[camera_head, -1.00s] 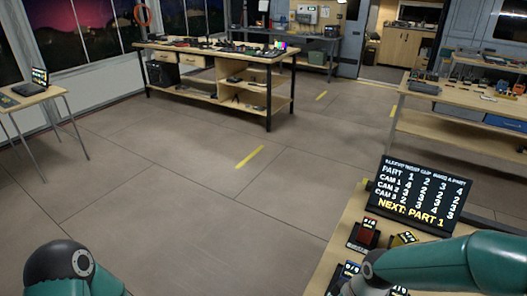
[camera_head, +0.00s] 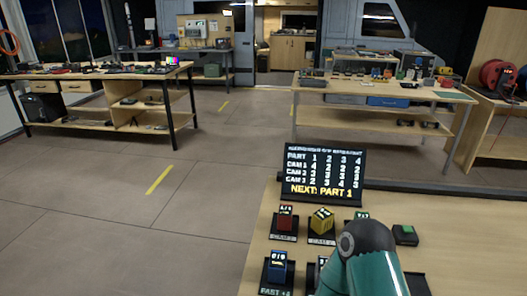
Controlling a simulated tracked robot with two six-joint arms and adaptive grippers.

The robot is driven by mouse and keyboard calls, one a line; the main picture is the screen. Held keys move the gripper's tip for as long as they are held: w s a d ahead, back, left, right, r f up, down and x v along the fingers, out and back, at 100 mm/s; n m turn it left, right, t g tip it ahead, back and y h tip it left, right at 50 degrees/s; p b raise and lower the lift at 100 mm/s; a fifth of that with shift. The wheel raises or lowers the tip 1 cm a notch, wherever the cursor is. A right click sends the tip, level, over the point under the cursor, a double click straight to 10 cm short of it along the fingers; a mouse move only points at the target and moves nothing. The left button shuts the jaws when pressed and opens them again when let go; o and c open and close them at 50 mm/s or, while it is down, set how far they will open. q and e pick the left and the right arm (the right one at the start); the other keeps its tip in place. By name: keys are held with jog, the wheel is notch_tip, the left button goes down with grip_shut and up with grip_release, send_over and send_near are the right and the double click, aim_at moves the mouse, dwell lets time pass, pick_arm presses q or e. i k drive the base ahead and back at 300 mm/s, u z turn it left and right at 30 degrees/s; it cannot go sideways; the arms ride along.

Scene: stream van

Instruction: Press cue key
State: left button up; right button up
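A dark sign (camera_head: 322,174) stands upright at the back of the near wooden table. It shows rows of white numbers for parts and cams, and a yellow bottom line ending in "PART 1". In front of it are a red block key (camera_head: 285,221), a yellow block key (camera_head: 322,222) and a blue block key (camera_head: 278,266), each on a black base with a small label. A low green key (camera_head: 406,233) sits to the right. My teal right arm crosses the table and partly hides other keys. Neither gripper's fingers are in view.
The near table (camera_head: 462,235) is bare on its right side. Behind it stands a bench with tools (camera_head: 385,88), and a workbench (camera_head: 95,70) is at the far left. Cable reels (camera_head: 497,78) are at the right. Open grey floor (camera_head: 120,200) lies to the left.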

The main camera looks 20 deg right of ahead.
aim_at(406, 229)
jog(key=u, duration=1.5)
jog(key=i, duration=0.15)
jog(key=z, duration=3.15)
jog(key=k, duration=0.8)
jog(key=z, duration=0.25)
jog(key=i, duration=0.8)
jog(key=u, duration=0.1)
